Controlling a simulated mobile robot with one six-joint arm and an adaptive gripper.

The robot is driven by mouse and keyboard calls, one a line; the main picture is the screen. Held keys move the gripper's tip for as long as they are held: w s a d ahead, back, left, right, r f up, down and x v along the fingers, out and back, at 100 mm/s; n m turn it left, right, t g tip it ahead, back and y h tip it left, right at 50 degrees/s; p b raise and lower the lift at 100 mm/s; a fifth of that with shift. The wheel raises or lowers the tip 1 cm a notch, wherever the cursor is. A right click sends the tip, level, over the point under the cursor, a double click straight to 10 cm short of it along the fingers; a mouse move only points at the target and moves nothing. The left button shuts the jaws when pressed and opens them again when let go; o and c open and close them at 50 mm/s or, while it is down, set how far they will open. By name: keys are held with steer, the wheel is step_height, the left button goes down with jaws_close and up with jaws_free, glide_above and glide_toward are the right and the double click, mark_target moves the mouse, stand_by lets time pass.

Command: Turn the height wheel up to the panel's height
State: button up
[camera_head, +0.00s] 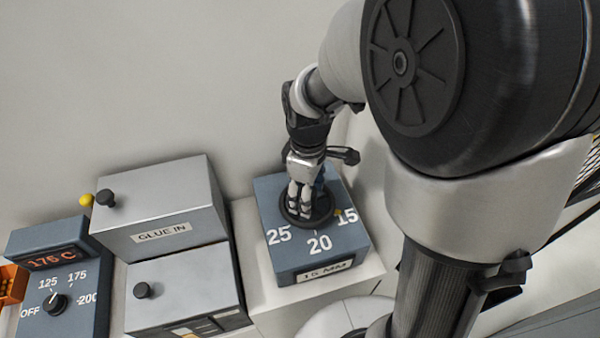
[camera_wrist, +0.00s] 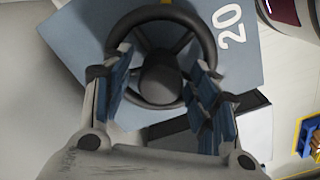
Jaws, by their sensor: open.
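The black height wheel (camera_head: 326,214) sits on top of a blue-grey box (camera_head: 272,200) marked 25, 20 and 15. A yellow mark on the wheel's edge points near the 15, and the front label (camera_head: 325,272) reads 15 MM. My gripper (camera_head: 299,207) is pointed down over the wheel, its fingers hiding part of it. In the wrist view the open fingers (camera_wrist: 160,70) stand on either side of the wheel's round hub (camera_wrist: 160,84), overlapping the rim (camera_wrist: 190,20). I cannot tell whether the fingers touch the wheel.
Left of the box is a grey machine housing (camera_head: 160,205) labelled GLUE IN, with black knobs. Further left is a temperature panel (camera_head: 80,290) showing 175 C with a dial. An orange bin (camera_head: 12,284) is at the far left. My arm fills the right side.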

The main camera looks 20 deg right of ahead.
steer(key=shift+c, duration=0.4)
steer(key=c, duration=1)
steer(key=m+p, duration=0.1)
steer(key=m, duration=0.4)
steer(key=shift+m, duration=0.3)
steer(key=m+p, duration=0.1)
steer(key=m, duration=0.5)
steer(key=shift+d, duration=0.1)
steer(key=o, duration=1.1)
